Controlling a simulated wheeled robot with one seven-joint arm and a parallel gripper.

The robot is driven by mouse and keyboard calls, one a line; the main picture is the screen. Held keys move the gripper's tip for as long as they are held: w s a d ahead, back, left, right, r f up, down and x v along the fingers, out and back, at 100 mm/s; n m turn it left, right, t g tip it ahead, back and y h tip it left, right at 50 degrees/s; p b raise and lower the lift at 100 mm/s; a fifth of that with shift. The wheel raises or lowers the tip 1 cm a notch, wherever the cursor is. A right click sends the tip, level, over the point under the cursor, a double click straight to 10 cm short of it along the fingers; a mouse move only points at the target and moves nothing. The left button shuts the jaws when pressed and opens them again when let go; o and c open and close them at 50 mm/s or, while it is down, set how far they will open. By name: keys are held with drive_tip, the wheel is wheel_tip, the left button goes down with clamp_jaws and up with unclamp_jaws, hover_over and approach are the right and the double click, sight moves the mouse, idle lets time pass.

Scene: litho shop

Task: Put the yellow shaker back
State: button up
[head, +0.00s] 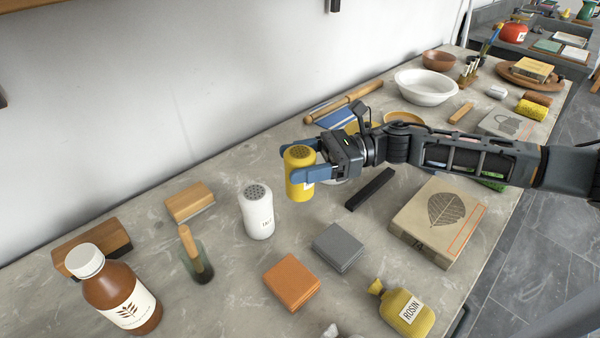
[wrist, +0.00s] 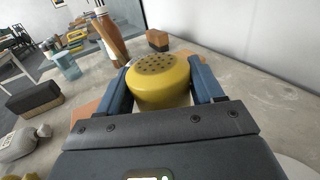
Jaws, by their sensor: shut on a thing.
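The yellow shaker (head: 299,172), with a perforated top, is upright between the blue fingers of my gripper (head: 306,174), which is shut on it. In the wrist view the shaker (wrist: 158,82) shows its domed, holed top, with a finger of my gripper (wrist: 160,92) on each side. I cannot tell whether its base touches the counter. A white shaker (head: 257,211) stands upright just left of it, apart from it, in the head view.
A brown bottle (head: 117,290), a wooden-handled tool in a glass (head: 199,262), and a brush block (head: 190,202) stand left. Orange pads (head: 292,283), grey pads (head: 338,248), a rosin bag (head: 407,312) and a leaf-marked box (head: 438,222) lie in front. A black bar (head: 371,188) lies right of the shaker.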

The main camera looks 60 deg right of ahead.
drive_tip(key=shift+f, duration=1.95)
drive_tip(key=o, duration=1.1)
drive_tip(key=shift+c, duration=0.2)
